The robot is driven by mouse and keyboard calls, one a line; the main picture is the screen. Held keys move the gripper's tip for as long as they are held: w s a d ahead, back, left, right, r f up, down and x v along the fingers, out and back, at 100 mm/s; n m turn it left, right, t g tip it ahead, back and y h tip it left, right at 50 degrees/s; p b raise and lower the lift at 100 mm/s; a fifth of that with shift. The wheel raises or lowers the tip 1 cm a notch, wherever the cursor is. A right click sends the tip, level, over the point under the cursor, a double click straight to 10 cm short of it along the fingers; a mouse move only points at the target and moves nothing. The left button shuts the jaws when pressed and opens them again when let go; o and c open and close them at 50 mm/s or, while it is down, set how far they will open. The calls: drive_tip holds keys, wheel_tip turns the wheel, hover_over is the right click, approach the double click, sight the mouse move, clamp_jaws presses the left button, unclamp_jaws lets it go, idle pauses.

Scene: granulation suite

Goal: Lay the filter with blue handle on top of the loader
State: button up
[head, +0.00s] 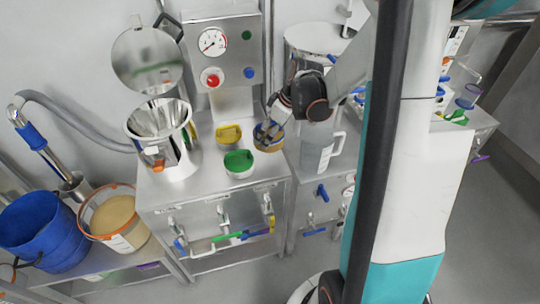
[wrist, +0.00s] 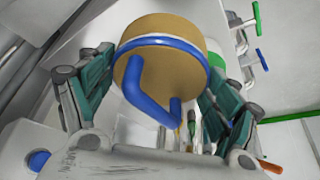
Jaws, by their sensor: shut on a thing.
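The filter with blue handle is a tan disc-shaped cylinder with a blue rim and a bent blue handle. In the head view the filter (head: 270,147) is at the right end of the steel cabinet top, under my gripper (head: 272,130). In the wrist view the filter (wrist: 165,85) sits between the two teal fingers of my gripper (wrist: 158,82), which is shut on it. Whether it still touches the cabinet top cannot be told. A steel hopper (head: 178,158) with an open round lid, seemingly the loader, stands at the left of the same top.
A yellow-topped filter (head: 229,134) and a green-topped filter (head: 238,161) stand between hopper and gripper. A gauge panel (head: 222,60) rises behind. A clear jug (head: 318,150) is close on the right. A tan-filled bucket (head: 112,216) and blue bucket (head: 42,232) stand lower left.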

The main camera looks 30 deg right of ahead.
sight(280, 136)
wheel_tip(280, 136, down, 9)
drive_tip(key=b, duration=0.3)
drive_tip(key=shift+f, duration=0.15)
drive_tip(key=o, duration=1.1)
drive_tip(key=shift+r, duration=0.2)
drive_tip(key=p+v, duration=0.4)
drive_tip(key=v, duration=0.8)
drive_tip(key=shift+p, duration=0.3)
